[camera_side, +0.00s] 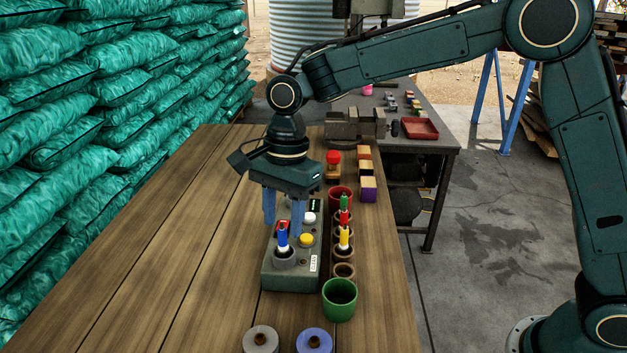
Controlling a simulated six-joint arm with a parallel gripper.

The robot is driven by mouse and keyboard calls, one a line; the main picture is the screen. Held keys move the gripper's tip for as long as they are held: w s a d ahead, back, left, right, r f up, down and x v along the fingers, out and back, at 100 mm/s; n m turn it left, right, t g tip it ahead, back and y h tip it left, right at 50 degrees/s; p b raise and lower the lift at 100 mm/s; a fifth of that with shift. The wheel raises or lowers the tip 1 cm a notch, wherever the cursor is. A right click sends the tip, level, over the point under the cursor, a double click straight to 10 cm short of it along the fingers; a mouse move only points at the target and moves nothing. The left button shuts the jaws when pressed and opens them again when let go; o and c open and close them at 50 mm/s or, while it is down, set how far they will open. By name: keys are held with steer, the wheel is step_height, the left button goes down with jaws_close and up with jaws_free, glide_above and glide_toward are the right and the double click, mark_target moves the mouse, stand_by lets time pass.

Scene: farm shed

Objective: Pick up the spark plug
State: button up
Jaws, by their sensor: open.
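My gripper (283,227) points down with its two blue fingers apart, over the grey control box (291,281) on the wooden table. A small upright piece with a blue and white body (282,240) stands in a round grey socket (284,258) on the box. In the picture it shows between the fingertips; I cannot tell whether they touch it. I cannot tell for sure which piece is the spark plug.
A white button (309,218) and a yellow button (306,240) are on the box. A green cup (340,300) stands in front, a red cup (340,195) behind. Two rolls, grey (261,340) and blue (314,341), sit at the near edge. The table's left side is clear.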

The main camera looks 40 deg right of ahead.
mark_target(282, 229)
steer(key=shift+s+a+f, duration=0.1)
steer(key=shift+a+f, duration=0.05)
steer(key=shift+f, duration=0.75)
steer(key=shift+a+f, duration=0.1)
steer(key=shift+f, duration=0.8)
jaws_close()
